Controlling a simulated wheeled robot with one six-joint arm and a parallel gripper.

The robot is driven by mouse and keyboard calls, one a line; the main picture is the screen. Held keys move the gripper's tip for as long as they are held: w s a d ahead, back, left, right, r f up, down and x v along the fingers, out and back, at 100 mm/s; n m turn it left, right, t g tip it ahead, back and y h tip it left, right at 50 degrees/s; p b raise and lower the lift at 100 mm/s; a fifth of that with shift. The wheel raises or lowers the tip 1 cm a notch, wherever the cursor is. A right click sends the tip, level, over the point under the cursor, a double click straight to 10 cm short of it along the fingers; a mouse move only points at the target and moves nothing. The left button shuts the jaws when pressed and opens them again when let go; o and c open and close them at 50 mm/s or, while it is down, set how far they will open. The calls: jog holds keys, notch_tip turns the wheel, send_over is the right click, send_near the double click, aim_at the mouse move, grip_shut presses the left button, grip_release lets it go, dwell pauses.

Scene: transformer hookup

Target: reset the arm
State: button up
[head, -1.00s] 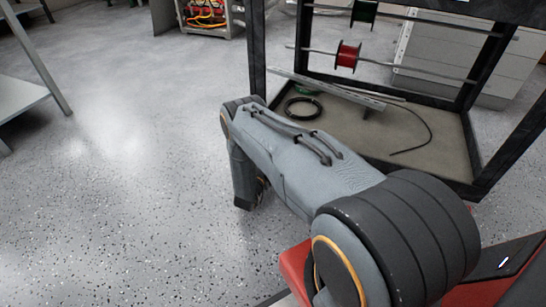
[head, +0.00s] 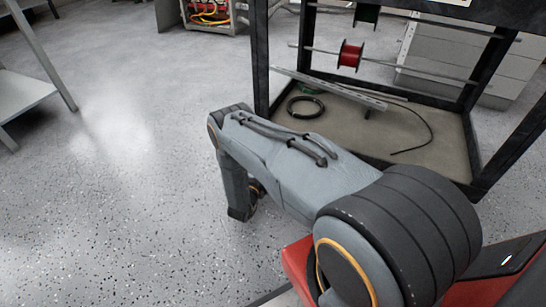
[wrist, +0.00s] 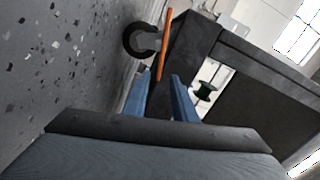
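My arm reaches from the lower right of the head view out over the floor. Its far end bends down, and the fingers are hidden there. In the wrist view my gripper (wrist: 160,97) shows two blue fingers standing apart, with nothing seen held between them. Beyond the fingertips, a dark post shows through the gap.
A black-framed rack (head: 262,60) stands close beyond my arm, with a red spool (head: 350,55) on a rod and a black cable coil (head: 305,107) on its base. A grey shelf (head: 25,95) is at left. The speckled floor (head: 120,200) between is clear.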

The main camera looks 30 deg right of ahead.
jog(key=shift+v, duration=0.8)
jog(key=shift+d, duration=0.1)
